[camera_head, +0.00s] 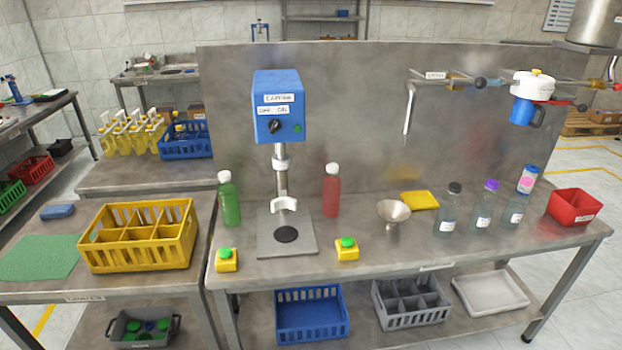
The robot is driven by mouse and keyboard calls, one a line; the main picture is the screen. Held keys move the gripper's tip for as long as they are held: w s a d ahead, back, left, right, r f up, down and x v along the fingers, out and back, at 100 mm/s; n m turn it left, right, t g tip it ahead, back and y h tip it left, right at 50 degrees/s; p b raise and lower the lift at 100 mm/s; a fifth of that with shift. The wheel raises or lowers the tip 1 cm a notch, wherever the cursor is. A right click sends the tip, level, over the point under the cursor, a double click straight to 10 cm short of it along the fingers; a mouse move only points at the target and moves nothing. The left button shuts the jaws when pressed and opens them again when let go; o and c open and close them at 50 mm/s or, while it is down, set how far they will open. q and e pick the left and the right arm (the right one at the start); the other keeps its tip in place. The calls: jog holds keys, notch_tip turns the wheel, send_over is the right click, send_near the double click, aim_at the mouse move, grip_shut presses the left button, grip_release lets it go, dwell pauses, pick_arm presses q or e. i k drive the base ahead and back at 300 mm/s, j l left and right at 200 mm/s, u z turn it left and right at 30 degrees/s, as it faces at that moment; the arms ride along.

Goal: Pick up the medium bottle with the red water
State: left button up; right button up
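A bottle with red liquid and a white cap (332,192) stands upright on the metal workbench (370,248), just right of the blue capping machine (278,108). A bottle with green liquid and a white cap (229,200) stands upright to the left of the machine. Neither of my grippers shows in the head view, and nothing touches the red bottle.
Several clear bottles stand at the right, including one with a black cap (449,210). A funnel (393,213), yellow sponge (420,200) and yellow button box (347,249) are near the red bottle. A yellow crate (183,256) sits left; a red bin (575,206) sits right.

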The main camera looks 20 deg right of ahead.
aim_at(332, 192)
jog(key=i+j+z, duration=0.1)
jog(key=i+j, duration=0.55)
jog(key=j, duration=0.25)
jog(key=i+j+z, duration=0.15)
jog(key=i+j, duration=0.2)
jog(key=j+z, duration=0.1)
jog(key=z, duration=0.85)
